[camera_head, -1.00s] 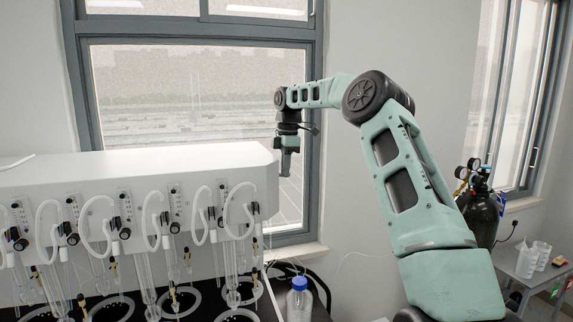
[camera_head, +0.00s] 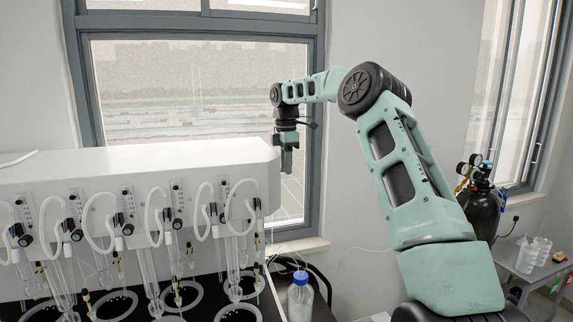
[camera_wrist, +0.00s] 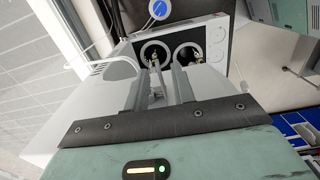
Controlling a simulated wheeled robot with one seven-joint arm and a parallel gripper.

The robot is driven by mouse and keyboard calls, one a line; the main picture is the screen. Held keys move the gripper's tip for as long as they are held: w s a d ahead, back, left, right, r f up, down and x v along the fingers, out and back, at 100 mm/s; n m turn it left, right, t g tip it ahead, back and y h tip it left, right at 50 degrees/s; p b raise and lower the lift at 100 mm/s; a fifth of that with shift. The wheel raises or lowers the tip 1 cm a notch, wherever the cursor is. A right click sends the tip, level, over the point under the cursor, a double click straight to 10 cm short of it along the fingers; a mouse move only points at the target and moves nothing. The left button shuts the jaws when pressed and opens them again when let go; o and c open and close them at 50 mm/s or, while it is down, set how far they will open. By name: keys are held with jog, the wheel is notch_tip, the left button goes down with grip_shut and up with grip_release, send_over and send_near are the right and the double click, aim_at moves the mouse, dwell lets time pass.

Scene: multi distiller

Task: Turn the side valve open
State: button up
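The white distiller (camera_head: 130,172) stands at the left with a row of hoses and glass tubes on its front. A small dark knob (camera_head: 257,203) at its right end looks like the side valve, though it is too small to tell its setting. My gripper (camera_head: 287,172) points down just beyond the distiller's upper right corner, above the knob's level. In the wrist view my gripper (camera_wrist: 158,70) has its two fingers apart. A thin pale part shows between them, and I cannot tell whether it is the valve or whether anything touches it. The distiller (camera_wrist: 75,120) lies beneath the fingers there.
A clear bottle with a blue cap (camera_head: 300,297) stands below my gripper, right of the distiller. A window (camera_head: 190,90) is behind. A dark gas cylinder (camera_head: 481,210) and a small side table (camera_head: 530,268) are at the right.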

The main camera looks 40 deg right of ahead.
notch_tip(320, 180, up, 12)
dwell(0.6)
jog(key=shift+a, duration=0.1)
dwell(0.5)
